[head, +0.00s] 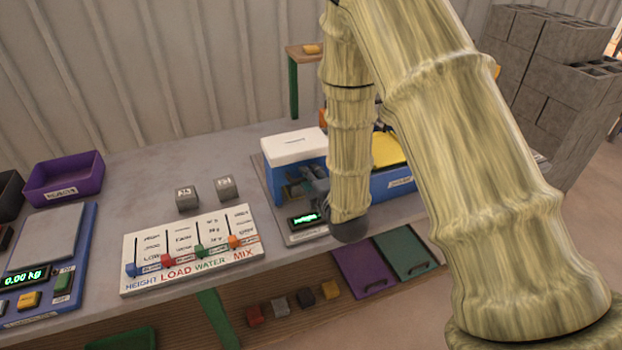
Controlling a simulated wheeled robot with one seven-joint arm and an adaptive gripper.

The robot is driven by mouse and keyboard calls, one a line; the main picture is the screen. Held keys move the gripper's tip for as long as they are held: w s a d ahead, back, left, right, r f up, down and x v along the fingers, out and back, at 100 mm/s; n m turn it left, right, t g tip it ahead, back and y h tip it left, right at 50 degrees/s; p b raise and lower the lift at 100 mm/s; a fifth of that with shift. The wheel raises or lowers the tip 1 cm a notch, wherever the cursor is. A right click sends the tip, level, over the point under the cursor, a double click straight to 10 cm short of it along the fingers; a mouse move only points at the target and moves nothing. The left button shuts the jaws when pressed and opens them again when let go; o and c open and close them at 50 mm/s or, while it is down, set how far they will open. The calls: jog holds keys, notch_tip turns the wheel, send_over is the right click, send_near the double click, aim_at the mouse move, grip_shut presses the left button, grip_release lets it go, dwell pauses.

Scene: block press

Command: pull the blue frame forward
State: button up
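A blue frame-like body (393,186) with a small label and a yellow top stands on the table behind my arm. Another blue part (311,174) sits to its left under a white block-shaped top. My arm covers the stretch between the two, so I cannot tell whether they are one piece. My gripper (314,187) seems to be the small grey mechanism at the left of my wrist, close in front of the blue part. Its fingers are too small and too hidden to read, and I cannot tell whether it touches the blue.
A small green-lit display (305,219) stands by my wrist. A white slider board (190,250), two grey cubes (187,198), a blue scale (48,262) and a purple bin (64,178) lie to the left. Purple (363,268) and green panels (405,256) lie below the table edge.

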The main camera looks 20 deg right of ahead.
jog(key=v, duration=0.7)
jog(key=shift+s, duration=0.25)
jog(key=shift+r, duration=0.1)
